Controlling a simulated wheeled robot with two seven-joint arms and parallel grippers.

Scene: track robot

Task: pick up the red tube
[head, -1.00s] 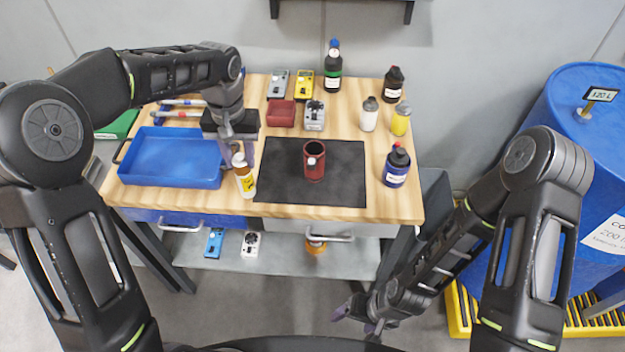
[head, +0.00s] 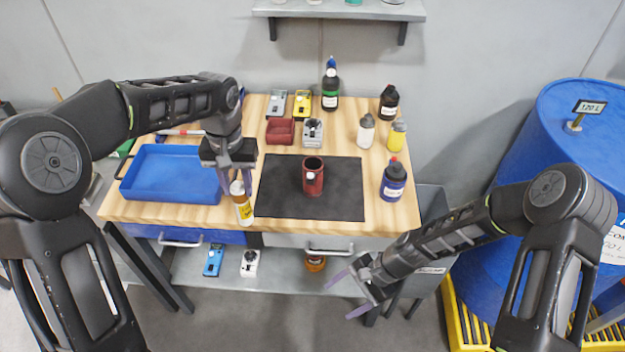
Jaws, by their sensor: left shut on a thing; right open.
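The red tube (head: 313,178) stands upright on the black mat (head: 275,200) in the middle of the bench, with its open end up and a small white mark on its side. My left gripper (head: 239,182) is shut on the top of a bottle with an orange and white label (head: 244,210), left of the mat; I cannot tell whether the bottle touches the bench. My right gripper (head: 355,292) is open and empty, low in front of the bench and apart from the tube.
A blue tray (head: 170,200) lies at the left of the bench. A blue bottle (head: 393,183) stands right of the mat. A dark red bin (head: 280,132) and several bottles and meters stand behind. A drawer handle (head: 330,250) juts out at the front. A large blue drum stands right.

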